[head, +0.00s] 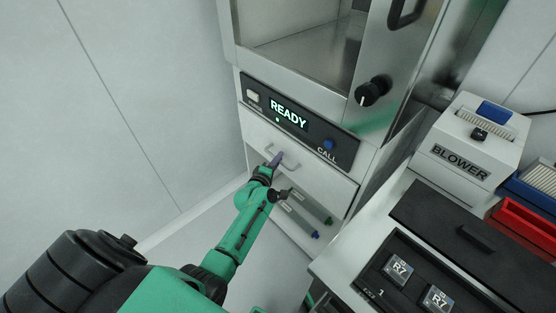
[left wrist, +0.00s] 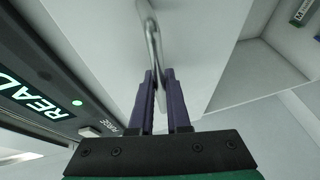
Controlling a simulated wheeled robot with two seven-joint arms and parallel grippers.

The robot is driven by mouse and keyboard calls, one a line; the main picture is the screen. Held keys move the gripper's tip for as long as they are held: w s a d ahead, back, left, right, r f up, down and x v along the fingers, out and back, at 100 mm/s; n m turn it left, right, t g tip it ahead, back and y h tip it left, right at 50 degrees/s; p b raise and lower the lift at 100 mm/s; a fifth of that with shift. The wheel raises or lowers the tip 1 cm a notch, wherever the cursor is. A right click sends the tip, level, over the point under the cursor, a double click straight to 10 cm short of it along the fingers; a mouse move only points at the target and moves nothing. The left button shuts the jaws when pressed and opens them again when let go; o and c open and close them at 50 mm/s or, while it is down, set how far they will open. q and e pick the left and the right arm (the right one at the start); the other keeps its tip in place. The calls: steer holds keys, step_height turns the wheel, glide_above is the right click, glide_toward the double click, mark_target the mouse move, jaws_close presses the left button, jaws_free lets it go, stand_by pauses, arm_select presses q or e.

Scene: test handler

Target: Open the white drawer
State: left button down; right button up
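The white drawer (head: 322,172) sits in the cabinet below the black READY panel. Its front looks about flush with the cabinet. Its metal bar handle (head: 292,164) is partly hidden by my left gripper (head: 277,159). In the left wrist view, the handle (left wrist: 152,42) runs down between the two purple fingers of my left gripper (left wrist: 160,76). The fingers are close together on either side of the bar and look closed on it. My right gripper is in neither view.
The control panel (head: 301,118) has a white button, a READY display and a blue CALL button. An open shelf (head: 300,212) with green items lies below the drawer. A worktop with a BLOWER box (head: 468,146) and a black tray (head: 470,238) stands at right. Floor at left is clear.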

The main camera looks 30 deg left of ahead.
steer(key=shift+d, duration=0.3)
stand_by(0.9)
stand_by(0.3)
